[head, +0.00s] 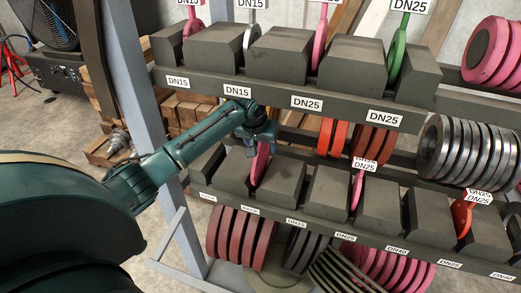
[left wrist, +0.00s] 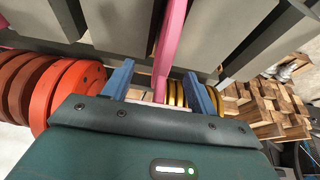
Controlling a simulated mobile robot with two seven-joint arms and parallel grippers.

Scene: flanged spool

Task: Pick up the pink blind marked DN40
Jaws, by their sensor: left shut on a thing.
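A pink blind (head: 261,163) stands in a slot between dark grey blocks on the lower shelf row, at its left part. My left gripper (head: 262,135) is at its top and is shut on it. In the left wrist view my gripper (left wrist: 160,70) has its two blue fingers on either side of the blind's flat pink handle (left wrist: 170,40). The blind's tag is hidden at the gripper, so I cannot read its marking. Its lower part is between the blocks. My right gripper is not in view.
Another pink blind (head: 357,188) stands farther right in the lower row. The upper shelf beam (head: 290,98) runs just above my gripper. A grey rack post (head: 133,95) is left of it. Orange discs (left wrist: 50,90) hang nearby in the wrist view.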

